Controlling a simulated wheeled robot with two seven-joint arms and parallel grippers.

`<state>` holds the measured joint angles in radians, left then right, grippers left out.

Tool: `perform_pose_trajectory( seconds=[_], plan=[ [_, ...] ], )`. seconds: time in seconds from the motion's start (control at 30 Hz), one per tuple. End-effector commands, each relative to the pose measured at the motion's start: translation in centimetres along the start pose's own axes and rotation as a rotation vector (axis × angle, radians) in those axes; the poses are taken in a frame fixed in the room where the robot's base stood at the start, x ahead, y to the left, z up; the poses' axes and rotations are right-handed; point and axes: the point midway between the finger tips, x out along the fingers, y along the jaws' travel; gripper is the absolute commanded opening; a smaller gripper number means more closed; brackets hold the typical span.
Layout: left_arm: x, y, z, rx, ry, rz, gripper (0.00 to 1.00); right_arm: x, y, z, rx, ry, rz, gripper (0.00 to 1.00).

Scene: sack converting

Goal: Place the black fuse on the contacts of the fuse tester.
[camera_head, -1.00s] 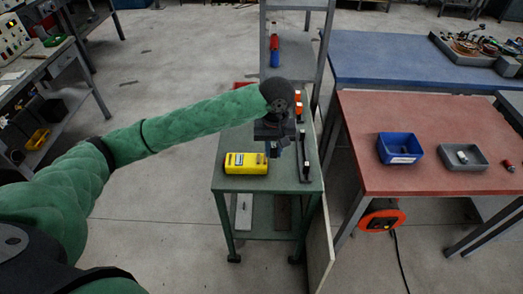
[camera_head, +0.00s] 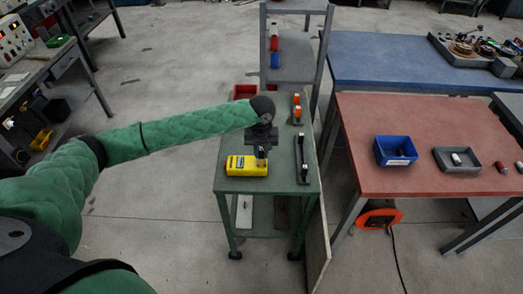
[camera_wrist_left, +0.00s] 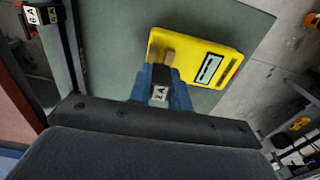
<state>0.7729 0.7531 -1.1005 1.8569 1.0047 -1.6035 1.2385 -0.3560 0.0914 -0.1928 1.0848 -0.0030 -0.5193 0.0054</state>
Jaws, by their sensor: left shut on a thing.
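The yellow fuse tester (camera_head: 240,165) lies on the green cart top; in the left wrist view the tester (camera_wrist_left: 222,50) shows a display window and two tan contacts (camera_wrist_left: 160,54) at one end. My left gripper (camera_head: 262,155) is over the tester's right end. In the wrist view its blue fingers (camera_wrist_left: 160,88) are shut on a fuse with a white "2 A" label (camera_wrist_left: 159,94). Most of the fuse's body is hidden between the fingers. The fingertips appear beside the tan contacts; I cannot tell if the fuse touches them. My right gripper is out of view.
A dark rail (camera_head: 304,155) and small orange-and-white items (camera_head: 297,110) are on the cart's right side. A red bin (camera_head: 245,91) stands behind. The red table (camera_head: 430,125) to the right holds a blue bin (camera_head: 395,151) and a grey tray (camera_head: 457,160).

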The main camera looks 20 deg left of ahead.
Motion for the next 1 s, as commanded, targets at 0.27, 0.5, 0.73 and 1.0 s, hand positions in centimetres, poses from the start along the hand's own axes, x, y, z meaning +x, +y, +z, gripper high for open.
perform_pose_trajectory(
  seconds=[0.27,0.5,0.73,1.0],
  plan=[
    [0.7,0.0,0.0,0.001,0.0,0.001,0.0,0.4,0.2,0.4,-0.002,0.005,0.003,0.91],
    [0.8,0.1,0.0,0.001,0.0,0.001,0.0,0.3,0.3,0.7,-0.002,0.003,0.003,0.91],
    [1.3,0.0,0.0,0.001,0.0,0.0,0.0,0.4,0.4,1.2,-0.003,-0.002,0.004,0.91],
    [1.8,0.0,0.1,0.001,0.0,0.0,0.0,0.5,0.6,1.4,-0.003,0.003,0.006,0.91]
  ],
)
